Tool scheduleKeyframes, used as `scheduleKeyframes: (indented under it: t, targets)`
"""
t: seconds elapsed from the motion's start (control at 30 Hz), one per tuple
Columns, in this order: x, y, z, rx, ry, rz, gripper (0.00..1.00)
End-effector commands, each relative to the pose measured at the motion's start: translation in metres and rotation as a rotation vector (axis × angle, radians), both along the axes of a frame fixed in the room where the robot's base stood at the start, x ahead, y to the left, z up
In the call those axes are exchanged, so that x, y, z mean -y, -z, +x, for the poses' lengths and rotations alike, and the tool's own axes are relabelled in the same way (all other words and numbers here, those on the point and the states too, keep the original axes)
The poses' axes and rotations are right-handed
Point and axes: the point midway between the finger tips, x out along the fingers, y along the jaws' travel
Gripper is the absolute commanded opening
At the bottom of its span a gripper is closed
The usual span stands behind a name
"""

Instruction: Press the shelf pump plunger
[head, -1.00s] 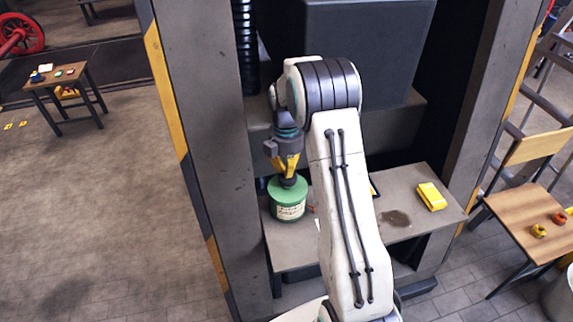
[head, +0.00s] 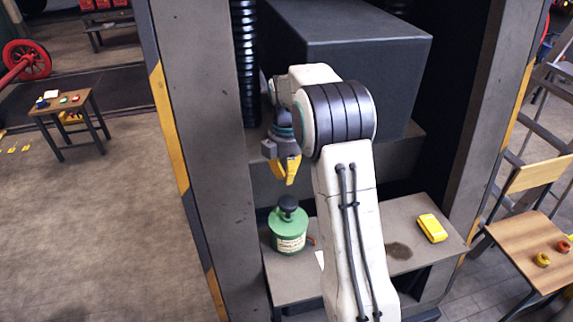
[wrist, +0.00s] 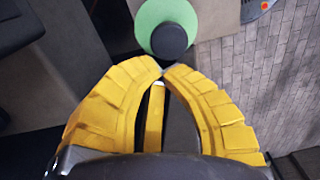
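The shelf pump (head: 290,236) is a green can with a pale label, standing upright on the left part of the grey shelf (head: 360,283). Its black plunger knob (head: 288,203) stands up from the top. In the wrist view the green top (wrist: 155,14) and the round black knob (wrist: 169,40) show just beyond the fingertips. My gripper (head: 290,184) has yellow fingers pointing down, above the knob with a visible gap. In the wrist view its fingertips (wrist: 163,70) meet with nothing between them.
A yellow block (head: 432,228) and a dark stain lie on the shelf's right part. A big dark box (head: 370,60) is behind my arm. A grey post (head: 190,130) rises at left. A wooden chair (head: 530,215) with small rings stands at right.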

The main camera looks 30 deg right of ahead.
Motion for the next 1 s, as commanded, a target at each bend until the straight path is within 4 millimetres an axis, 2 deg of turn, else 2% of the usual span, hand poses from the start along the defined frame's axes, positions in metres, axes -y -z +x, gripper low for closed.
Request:
scheduleKeyframes:
  t: [0.1, 0.3, 1.0]
  targets:
    - [0.000, -0.015, 0.001, 0.002, 0.000, 0.000, 0.00]
    - [0.000, -0.032, 0.001, 0.001, 0.000, 0.000, 0.00]
    - [0.000, -0.036, 0.001, 0.000, 0.000, 0.000, 0.00]
